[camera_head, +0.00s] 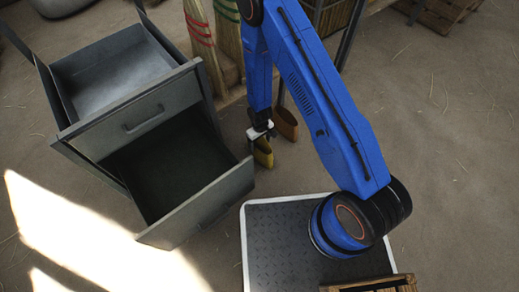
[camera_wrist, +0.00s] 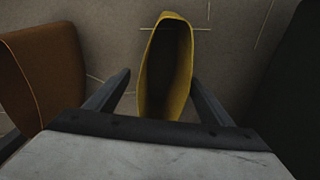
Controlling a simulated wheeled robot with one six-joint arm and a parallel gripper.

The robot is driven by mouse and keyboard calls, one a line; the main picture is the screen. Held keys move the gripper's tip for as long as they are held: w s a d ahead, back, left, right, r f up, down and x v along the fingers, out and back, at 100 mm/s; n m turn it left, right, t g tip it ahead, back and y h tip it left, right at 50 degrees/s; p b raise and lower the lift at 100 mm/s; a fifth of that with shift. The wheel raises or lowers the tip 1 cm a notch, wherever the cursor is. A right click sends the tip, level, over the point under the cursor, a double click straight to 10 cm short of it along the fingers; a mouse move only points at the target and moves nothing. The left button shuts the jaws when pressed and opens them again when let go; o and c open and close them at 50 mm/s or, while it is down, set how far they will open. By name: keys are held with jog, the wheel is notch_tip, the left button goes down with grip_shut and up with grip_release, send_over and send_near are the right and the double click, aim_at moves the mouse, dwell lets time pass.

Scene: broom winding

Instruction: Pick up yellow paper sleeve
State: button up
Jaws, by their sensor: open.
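The yellow paper sleeve (camera_head: 264,156) stands on the floor beside the grey cabinet, with its open mouth facing up. In the wrist view the yellow sleeve (camera_wrist: 168,65) shows its narrow oval opening and dark inside. My gripper (camera_head: 261,137) is just above the sleeve in the head view, pointing down. In the wrist view my gripper (camera_wrist: 160,82) is open, with one finger on either side of the near part of the sleeve. I cannot tell whether the fingers touch it.
A brown sleeve (camera_head: 287,124) stands close by; it also shows at the left of the wrist view (camera_wrist: 50,72). The cabinet's open lower drawer (camera_head: 203,205) is near my gripper on the left. Brooms (camera_head: 203,45) stand behind.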

jog(key=shift+s+a+f, duration=0.1)
jog(key=shift+f, duration=1.3)
jog(key=shift+s+f, duration=0.1)
jog(key=shift+f, duration=1.25)
jog(key=c, duration=1.1)
